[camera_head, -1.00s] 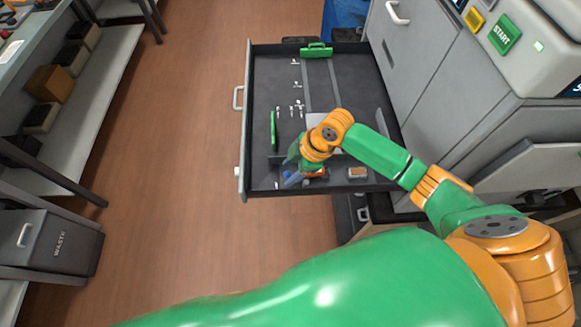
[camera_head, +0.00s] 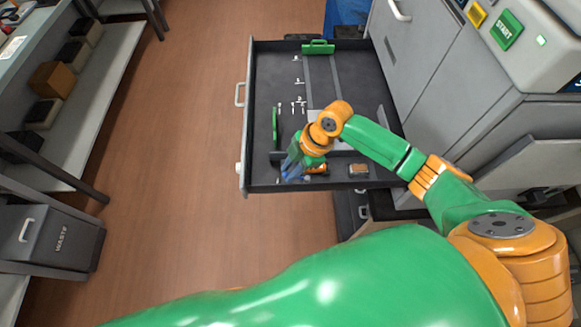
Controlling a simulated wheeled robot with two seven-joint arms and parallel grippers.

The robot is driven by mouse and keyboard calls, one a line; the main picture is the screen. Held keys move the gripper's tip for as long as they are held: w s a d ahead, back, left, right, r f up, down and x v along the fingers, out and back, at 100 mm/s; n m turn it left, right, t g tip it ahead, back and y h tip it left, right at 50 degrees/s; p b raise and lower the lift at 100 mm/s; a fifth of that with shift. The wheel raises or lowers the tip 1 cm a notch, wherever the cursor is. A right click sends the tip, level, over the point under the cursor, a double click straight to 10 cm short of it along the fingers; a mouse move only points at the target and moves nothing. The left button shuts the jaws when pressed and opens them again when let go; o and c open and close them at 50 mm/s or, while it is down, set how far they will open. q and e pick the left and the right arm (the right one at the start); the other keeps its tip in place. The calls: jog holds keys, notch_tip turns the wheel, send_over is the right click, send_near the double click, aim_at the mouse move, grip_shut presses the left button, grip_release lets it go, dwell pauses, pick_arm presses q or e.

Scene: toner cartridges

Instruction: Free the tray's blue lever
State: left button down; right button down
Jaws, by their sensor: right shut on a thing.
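The open dark tray (camera_head: 355,85) is pulled out from the grey machine. The blue lever (camera_head: 290,170) is a small blue shape near the tray's front left, partly hidden by my gripper. My right gripper (camera_head: 293,172) reaches down over the front left of the tray and is shut on the blue lever. Its fingertips are small and mostly hidden by the wrist. My left gripper is not in view.
Green guides stand at the tray's back (camera_head: 318,47) and left side (camera_head: 274,127). A small orange-brown block (camera_head: 358,170) lies in the front compartment. The machine's grey body (camera_head: 440,70) is on the right; open floor (camera_head: 190,150) is on the left.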

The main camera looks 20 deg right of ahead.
jog(key=c, duration=0.7)
grip_release()
jog(key=shift+w, duration=0.2)
